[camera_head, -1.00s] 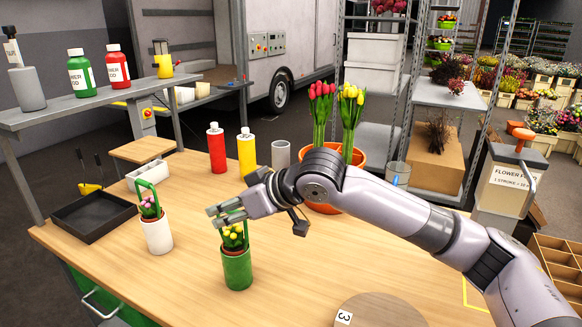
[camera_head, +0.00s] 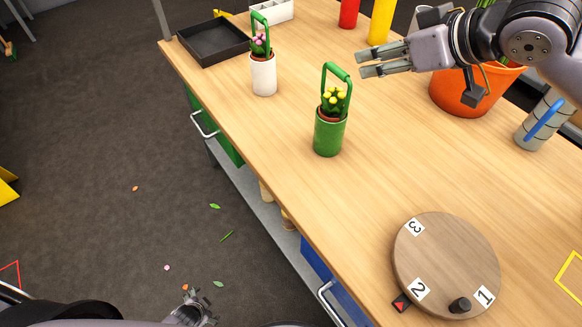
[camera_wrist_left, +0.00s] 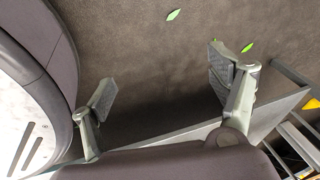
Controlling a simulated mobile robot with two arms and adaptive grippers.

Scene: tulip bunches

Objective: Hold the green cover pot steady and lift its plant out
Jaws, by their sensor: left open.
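The green cover pot (camera_head: 329,137) stands upright on the wooden table. Its plant (camera_head: 334,98), with yellow blooms, sits in a terracotta inner pot in its mouth, and a green hoop handle (camera_head: 343,75) rises above it. My right gripper (camera_head: 361,64) is right of the hoop's top, its two fingers apart with nothing between them; it looks clear of the hoop. My left gripper (camera_head: 194,312) is low at the bottom edge, over the floor and away from the table. In the left wrist view its fingers (camera_wrist_left: 162,88) are wide apart and empty.
A white pot (camera_head: 263,76) with a pink plant and green hoop stands further back left, by a black tray (camera_head: 210,42). An orange pot (camera_head: 465,96) is at right. A numbered round turntable (camera_head: 446,262) is in front right. The table's front edge is clear.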

